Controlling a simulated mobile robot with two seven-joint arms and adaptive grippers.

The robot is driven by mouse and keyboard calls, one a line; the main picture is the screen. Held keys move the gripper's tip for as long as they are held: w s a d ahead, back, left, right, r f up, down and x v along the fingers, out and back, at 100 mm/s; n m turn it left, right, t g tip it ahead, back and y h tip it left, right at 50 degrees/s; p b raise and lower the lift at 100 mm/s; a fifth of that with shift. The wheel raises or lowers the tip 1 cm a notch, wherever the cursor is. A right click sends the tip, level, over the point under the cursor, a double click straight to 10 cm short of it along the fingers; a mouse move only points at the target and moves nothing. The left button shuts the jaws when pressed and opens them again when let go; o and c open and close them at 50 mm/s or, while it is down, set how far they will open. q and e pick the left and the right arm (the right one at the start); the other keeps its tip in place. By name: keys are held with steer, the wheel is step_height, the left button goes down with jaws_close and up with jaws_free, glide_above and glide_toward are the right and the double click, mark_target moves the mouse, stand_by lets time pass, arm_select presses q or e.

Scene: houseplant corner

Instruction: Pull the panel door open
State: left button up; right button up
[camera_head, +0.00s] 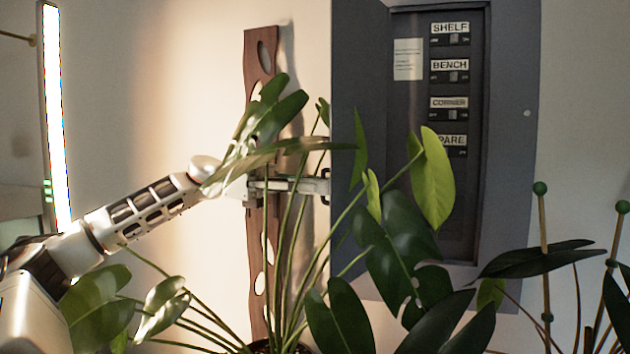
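The grey electrical panel (508,150) is on the wall right of centre. Its recess is exposed, showing labelled switches, with SHELF, BENCH and CORNER readable. A flat grey slab (358,60), apparently its door, stands at the left of the recess, which looks open. My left gripper (318,186) reaches in from the left, its fingers pointing right at the slab's left edge. Leaves and stems cover parts of the gripper and the lower panel. I cannot tell whether the fingers touch or hold the slab. My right gripper is out of view.
A large leafy plant (398,250) stands in front of the panel, its stems crossing my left gripper. A brown wooden board (257,240) with holes is behind the gripper. A bright light tube (54,120) stands at left. Green-tipped stakes (541,215) and dark leaves fill the lower right.

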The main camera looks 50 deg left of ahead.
arm_select(q)
steer(key=shift+w, duration=0.15)
steer(key=shift+s+d+r, duration=0.1)
steer(key=shift+s+r, duration=0.1)
steer(key=shift+s, duration=0.1)
steer(key=v, duration=1.2)
stand_by(0.4)
